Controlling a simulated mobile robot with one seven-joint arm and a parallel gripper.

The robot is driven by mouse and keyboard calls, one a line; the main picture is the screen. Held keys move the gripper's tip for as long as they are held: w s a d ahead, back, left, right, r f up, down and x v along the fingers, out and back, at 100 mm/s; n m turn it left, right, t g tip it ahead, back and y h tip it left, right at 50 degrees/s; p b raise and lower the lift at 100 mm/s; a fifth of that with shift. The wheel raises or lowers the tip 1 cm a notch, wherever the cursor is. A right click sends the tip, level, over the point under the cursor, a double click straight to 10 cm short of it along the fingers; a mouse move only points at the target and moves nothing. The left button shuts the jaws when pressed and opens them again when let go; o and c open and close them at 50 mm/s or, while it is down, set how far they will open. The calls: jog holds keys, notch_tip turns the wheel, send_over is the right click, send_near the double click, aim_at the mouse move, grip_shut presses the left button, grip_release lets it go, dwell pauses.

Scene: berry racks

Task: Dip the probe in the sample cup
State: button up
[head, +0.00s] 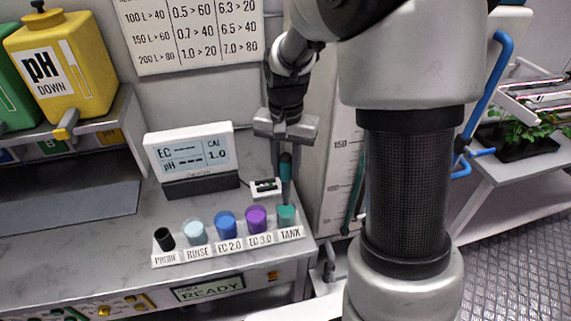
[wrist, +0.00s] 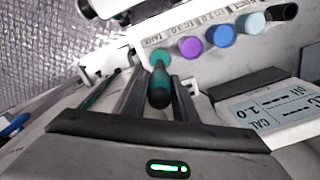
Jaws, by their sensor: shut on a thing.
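My gripper (head: 285,146) is shut on the probe (head: 286,168), a dark rod with a teal part, and holds it about upright, pointing down. In the wrist view the probe (wrist: 159,92) lies between the two fingers of my gripper (wrist: 160,84). The teal sample cup labelled TANK (head: 287,217) stands at the right end of the cup row, directly under the probe. It also shows in the wrist view (wrist: 161,53). The probe's lower end overlaps the cup's mouth in both views; I cannot tell whether the tip is inside.
Left of the tank cup stand the purple EC 3.0 cup (head: 256,219), blue EC 2.0 cup (head: 226,223), pale RINSE cup (head: 195,232) and black PROBE holder (head: 164,239). A meter (head: 190,155) showing dashes and CAL 1.0 stands behind them. A small white block (head: 265,188) is close beside the probe.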

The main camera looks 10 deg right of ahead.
aim_at(286, 186)
jog(key=shift+f+b, duration=2.2)
jog(key=shift+f, duration=1.25)
jog(key=shift+r, duration=0.1)
jog(key=shift+r+p, duration=3.4)
jog(key=shift+r, duration=1.05)
jog(key=shift+a, duration=0.1)
